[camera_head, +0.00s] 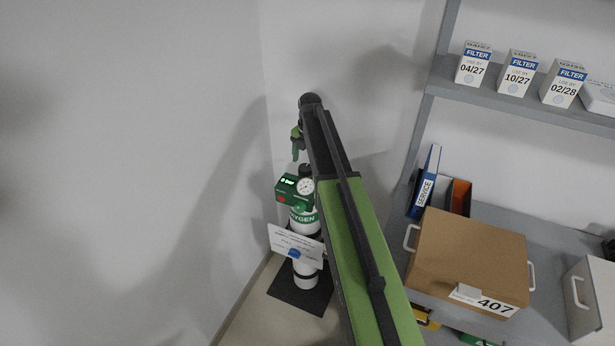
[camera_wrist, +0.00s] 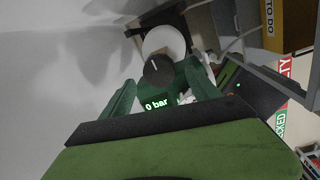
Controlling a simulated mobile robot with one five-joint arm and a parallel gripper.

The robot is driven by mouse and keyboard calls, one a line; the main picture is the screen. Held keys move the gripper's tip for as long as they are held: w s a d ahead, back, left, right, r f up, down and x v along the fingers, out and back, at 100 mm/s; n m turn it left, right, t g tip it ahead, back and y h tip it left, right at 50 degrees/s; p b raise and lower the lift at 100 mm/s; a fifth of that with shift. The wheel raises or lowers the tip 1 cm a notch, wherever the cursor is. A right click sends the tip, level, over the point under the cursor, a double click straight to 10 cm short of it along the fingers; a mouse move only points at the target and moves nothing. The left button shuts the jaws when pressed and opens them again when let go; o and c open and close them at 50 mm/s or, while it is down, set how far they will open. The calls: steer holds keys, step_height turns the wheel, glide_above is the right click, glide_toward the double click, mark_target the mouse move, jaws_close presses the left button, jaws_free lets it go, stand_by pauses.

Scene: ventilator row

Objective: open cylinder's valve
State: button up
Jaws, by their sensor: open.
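The white oxygen cylinder (camera_head: 306,270) stands upright in the corner, with a green OXYGEN label. At its top are a green regulator box (camera_head: 289,189), a round white gauge (camera_head: 305,186) and a dark valve knob (camera_head: 306,169). In the wrist view the knob (camera_wrist: 158,72) has a pale line on its top, and a lit display (camera_wrist: 157,104) reads 0 bar. My gripper (camera_head: 297,155) points down above the knob, open and empty. In the wrist view its green fingers (camera_wrist: 160,74) appear on either side of the knob; contact cannot be told.
Walls stand close to the cylinder on the left and behind. A white card (camera_head: 292,243) hangs on the cylinder. To the right are a grey bench with a brown box (camera_head: 468,262), blue and orange binders (camera_head: 428,180), and a shelf (camera_head: 530,104) with filter boxes.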

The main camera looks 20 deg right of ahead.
mark_target(305, 169)
step_height(305, 169, down, 3)
steer(key=shift+w+r+b, duration=0.1)
steer(key=shift+r+b, duration=0.05)
steer(key=shift+b, duration=0.45)
steer(key=shift+r, duration=0.1)
